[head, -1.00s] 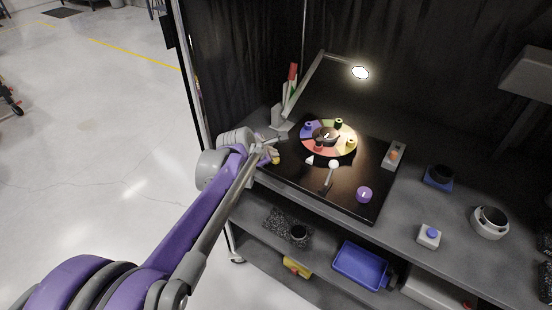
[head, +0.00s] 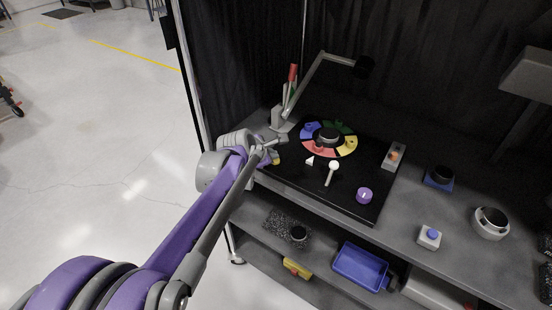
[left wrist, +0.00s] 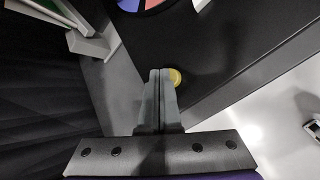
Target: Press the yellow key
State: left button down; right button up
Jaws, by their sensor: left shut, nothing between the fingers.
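The colour wheel on the black board has blue, green, red and yellow keys around a dark hub (head: 327,135). The yellow key (head: 348,147) is at the wheel's right front. My left gripper (head: 280,141) is at the board's left edge, left of the wheel and apart from the yellow key. In the left wrist view my left gripper (left wrist: 160,73) is shut and empty. A round yellow button (left wrist: 175,77) shows just right of its fingertips; I cannot tell whether they touch. A little of it shows in the head view (head: 277,161). My right gripper is not in view.
An arm lamp (head: 364,66), now dark, reaches over the board. A white-knobbed lever (head: 333,166), a purple knob (head: 364,195) and a grey box with an orange button (head: 394,156) are on the board. A red-tipped upright (head: 292,75) stands behind my gripper.

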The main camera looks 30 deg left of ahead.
pick_arm(q)
jog(key=shift+r+p, duration=0.35)
jog(key=shift+r, duration=0.3)
jog(key=shift+r, duration=0.1)
notch_tip(320, 180, up, 6)
jog(key=p, duration=0.3)
jog(key=shift+w+p, duration=0.1)
jog(key=shift+p, duration=0.3)
